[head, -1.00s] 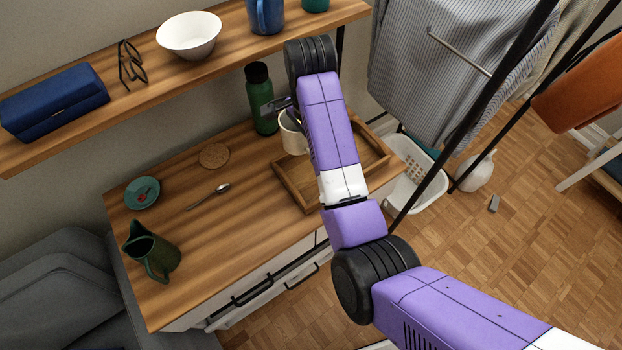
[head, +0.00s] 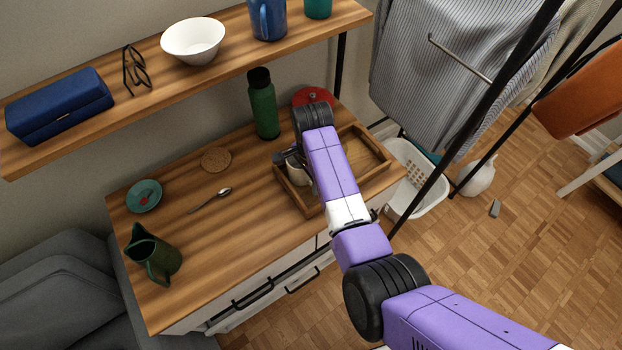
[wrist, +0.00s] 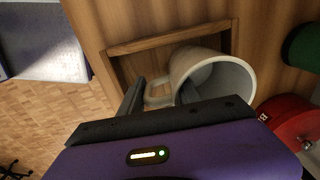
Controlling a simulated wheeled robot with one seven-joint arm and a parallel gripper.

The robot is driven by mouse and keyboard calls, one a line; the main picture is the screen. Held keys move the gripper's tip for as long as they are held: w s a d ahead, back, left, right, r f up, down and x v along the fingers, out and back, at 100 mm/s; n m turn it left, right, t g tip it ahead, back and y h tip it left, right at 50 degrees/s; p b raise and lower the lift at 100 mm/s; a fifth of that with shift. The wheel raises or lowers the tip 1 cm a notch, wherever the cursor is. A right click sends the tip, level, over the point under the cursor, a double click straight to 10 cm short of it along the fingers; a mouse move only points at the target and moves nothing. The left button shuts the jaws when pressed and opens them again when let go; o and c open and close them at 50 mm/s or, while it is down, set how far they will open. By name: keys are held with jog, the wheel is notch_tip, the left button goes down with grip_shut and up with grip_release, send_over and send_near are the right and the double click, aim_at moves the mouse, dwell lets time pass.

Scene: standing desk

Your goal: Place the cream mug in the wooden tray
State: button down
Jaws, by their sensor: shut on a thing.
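The cream mug (head: 298,172) is at the left part of the wooden tray (head: 311,209), partly hidden behind my arm in the head view. In the wrist view the mug (wrist: 213,75) shows its open rim towards the camera, its handle at the left, within the tray walls (wrist: 165,40). My gripper (head: 288,158) is shut on the mug, with one dark finger inside its mouth and the other (wrist: 133,97) outside near the handle. Whether the mug's base touches the tray floor cannot be told.
A green bottle (head: 263,105) stands behind the tray, and a red round object (head: 313,97) is at the back of the desk. The shelf (head: 205,72) hangs above. A cork coaster (head: 216,159), spoon (head: 210,199), teal saucer (head: 144,196) and green pitcher (head: 152,256) are to the left.

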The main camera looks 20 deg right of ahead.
jog(key=c, duration=0.9)
grip_release()
jog(key=shift+f, duration=0.1)
jog(key=shift+o, duration=0.2)
notch_tip(320, 180, up, 12)
jog(key=shift+r+b, duration=0.2)
jog(key=shift+b, duration=0.45)
